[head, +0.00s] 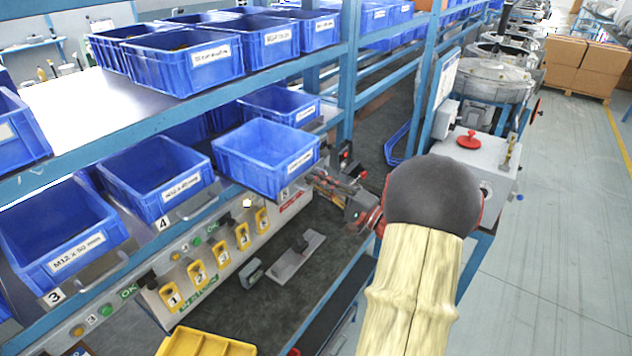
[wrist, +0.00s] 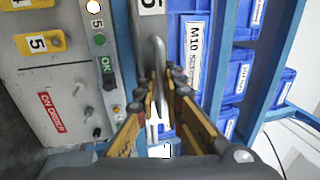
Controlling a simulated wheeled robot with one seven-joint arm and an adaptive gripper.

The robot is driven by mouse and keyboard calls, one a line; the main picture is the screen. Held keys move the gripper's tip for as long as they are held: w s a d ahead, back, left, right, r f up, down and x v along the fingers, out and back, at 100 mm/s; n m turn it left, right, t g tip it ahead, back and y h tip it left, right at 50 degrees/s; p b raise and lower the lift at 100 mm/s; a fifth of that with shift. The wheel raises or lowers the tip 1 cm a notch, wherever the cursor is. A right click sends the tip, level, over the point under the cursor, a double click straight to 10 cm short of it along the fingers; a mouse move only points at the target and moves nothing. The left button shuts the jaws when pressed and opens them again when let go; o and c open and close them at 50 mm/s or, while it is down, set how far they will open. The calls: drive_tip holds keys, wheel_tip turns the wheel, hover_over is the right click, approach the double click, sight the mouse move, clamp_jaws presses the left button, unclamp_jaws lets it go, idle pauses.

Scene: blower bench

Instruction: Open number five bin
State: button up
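The number five bin is a blue bin (head: 262,170) in the lower row in the head view, with a white label on its front. In the wrist view its blue front (wrist: 172,50) carries an M10 label, and a "5" plate (wrist: 150,5) sits beside a grey bar handle (wrist: 158,50). My gripper (head: 322,182) is at the bin's front right corner in the head view. In the wrist view my gripper (wrist: 165,85) is open, with its fingertips on either side of the handle's near end. I cannot tell whether they touch it.
Bins numbered 4 (head: 155,180) and 3 (head: 60,235) stand to the left in the same row. More blue bins fill the upper shelf (head: 185,65). A control strip with an OK button (wrist: 107,66) runs close beside the handle. A yellow tray (head: 205,343) lies below.

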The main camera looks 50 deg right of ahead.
drive_tip(key=o, duration=0.3)
drive_tip(key=shift+o, duration=0.2)
drive_tip(key=v, duration=1.2)
idle(0.4)
